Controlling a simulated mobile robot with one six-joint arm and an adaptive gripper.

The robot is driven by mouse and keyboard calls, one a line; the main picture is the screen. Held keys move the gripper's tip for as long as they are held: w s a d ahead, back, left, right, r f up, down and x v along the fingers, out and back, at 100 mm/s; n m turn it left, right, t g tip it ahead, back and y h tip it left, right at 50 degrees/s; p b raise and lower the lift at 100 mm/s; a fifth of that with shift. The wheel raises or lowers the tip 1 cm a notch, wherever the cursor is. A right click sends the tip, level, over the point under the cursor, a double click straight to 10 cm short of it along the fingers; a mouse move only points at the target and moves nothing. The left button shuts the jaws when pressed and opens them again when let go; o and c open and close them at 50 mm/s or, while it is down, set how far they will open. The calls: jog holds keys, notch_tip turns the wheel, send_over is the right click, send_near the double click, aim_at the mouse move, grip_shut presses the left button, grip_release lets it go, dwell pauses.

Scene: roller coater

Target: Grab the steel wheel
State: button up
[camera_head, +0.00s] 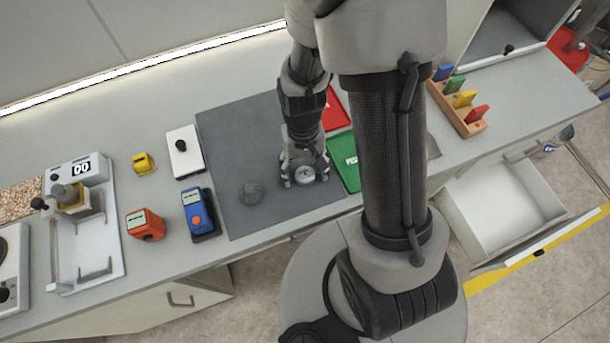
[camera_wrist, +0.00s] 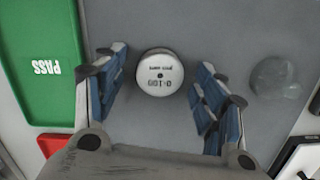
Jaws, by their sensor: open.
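A round wheel with a pale, labelled face (camera_wrist: 160,74) lies on the dark grey mat (camera_head: 228,135). Its print is upside down and hard to read in the wrist view. It also shows in the head view (camera_head: 304,175), partly covered by my gripper. My gripper (camera_wrist: 160,62) is open, with one blue-padded finger on each side of the wheel and a visible gap on both sides. A second round piece, grey and see-through-looking (camera_wrist: 273,77), lies on the mat away from my fingers; it also shows in the head view (camera_head: 251,193).
A green PASS tray (camera_wrist: 45,60) and a red tray (camera_head: 334,110) lie beside the mat. A blue device (camera_head: 199,213), an orange device (camera_head: 145,225) and a white plate with a black knob (camera_head: 184,152) stand left. An open drawer (camera_head: 503,200) is at right.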

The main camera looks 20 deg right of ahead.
jog(key=shift+c, duration=0.2)
jog(key=c, duration=1.2)
jog(key=shift+r, duration=0.15)
